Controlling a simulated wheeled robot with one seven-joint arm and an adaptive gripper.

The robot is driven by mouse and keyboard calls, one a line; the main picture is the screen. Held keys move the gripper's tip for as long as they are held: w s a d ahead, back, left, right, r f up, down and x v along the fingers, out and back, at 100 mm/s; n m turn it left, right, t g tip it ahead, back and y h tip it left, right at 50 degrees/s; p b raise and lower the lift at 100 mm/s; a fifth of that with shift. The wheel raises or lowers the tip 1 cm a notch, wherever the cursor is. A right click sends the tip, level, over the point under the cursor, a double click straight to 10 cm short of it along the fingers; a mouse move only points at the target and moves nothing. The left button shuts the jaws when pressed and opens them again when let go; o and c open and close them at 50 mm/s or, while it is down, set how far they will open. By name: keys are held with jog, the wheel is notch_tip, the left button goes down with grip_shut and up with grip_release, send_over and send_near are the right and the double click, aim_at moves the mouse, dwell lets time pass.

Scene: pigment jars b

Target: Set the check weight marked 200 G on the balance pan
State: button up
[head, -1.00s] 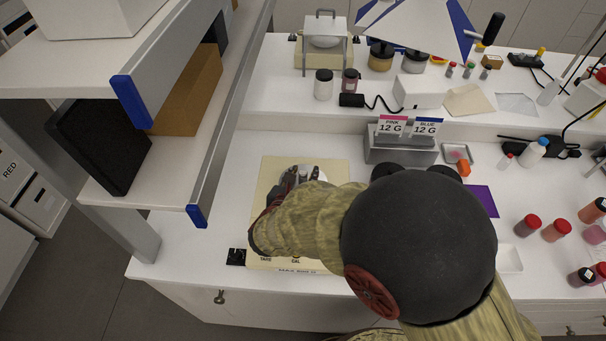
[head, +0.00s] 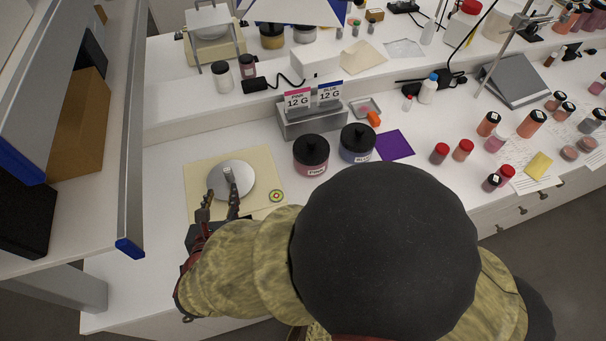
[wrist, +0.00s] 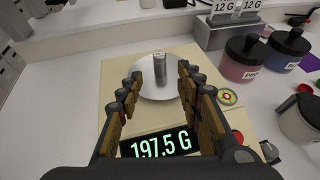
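The check weight (head: 229,174) is a small grey metal cylinder standing upright on the round balance pan (head: 245,188). It also shows on the pan in the wrist view (wrist: 160,72); its marking is not legible. The cream balance (head: 199,177) has a dark display (wrist: 158,144) reading 197.5 G. My gripper (head: 221,200) is open at the pan's near side. In the wrist view its fingers (wrist: 161,92) stand to the left and right of the weight, with visible gaps, and hold nothing.
A pink-labelled jar (head: 311,155) and a blue-labelled jar (head: 357,143) with black lids stand right of the balance, before a grey card holder (head: 298,125). A shelf unit (head: 115,190) rises close on the left. A round sticker (head: 277,196) is on the balance's right corner.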

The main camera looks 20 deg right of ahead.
jog(key=s+d+r+m+g+h, duration=0.1)
jog(key=d+r+m+g+h, duration=0.2)
jog(key=d+m, duration=0.7)
jog(key=s+d+r+m+g+h, duration=0.15)
jog(key=d+r+m+g, duration=0.35)
jog(key=d, duration=0.8)
jog(key=s+d+r+m+y, duration=0.2)
jog(key=s+m, duration=0.3)
jog(key=m, duration=0.4)
jog(key=s+d+r+m+y, duration=0.2)
jog(key=s+r+m+y, duration=0.3)
jog(key=m, duration=0.5)
jog(key=shift+s+d+r, duration=0.15)
jog(key=shift+s+d, duration=0.1)
jog(key=shift+d, duration=0.15)
